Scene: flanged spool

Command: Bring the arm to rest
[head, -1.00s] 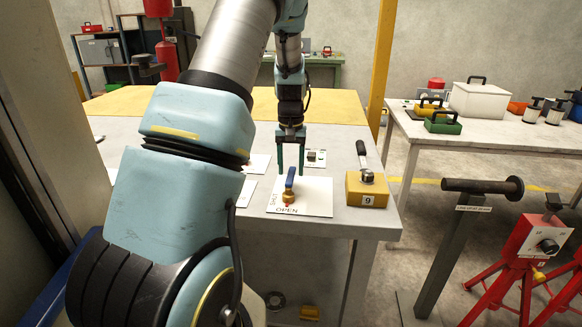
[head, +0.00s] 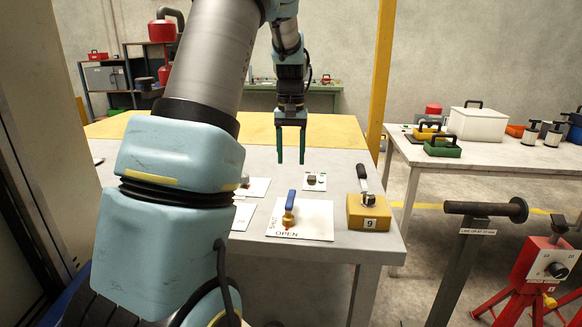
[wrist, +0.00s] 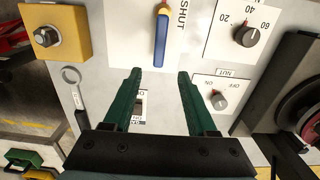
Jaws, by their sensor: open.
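My gripper (head: 291,160) hangs over the grey table in the head view, its two green fingers apart with nothing between them. It also shows in the wrist view (wrist: 156,75). The fingers point down and are clear of the tabletop. The blue-handled valve (head: 289,207) stands on its white plate marked OPEN, nearer to me than the gripper. In the wrist view the blue handle (wrist: 160,38) lies ahead of the fingertips, apart from them.
A yellow block (head: 367,210) with a lever and the number 9 stands right of the valve plate. A small switch plate (head: 314,181) and dial panels (wrist: 236,32) lie close by. A yellow post (head: 379,75) rises behind. A dark flanged bar (head: 486,209) is at right.

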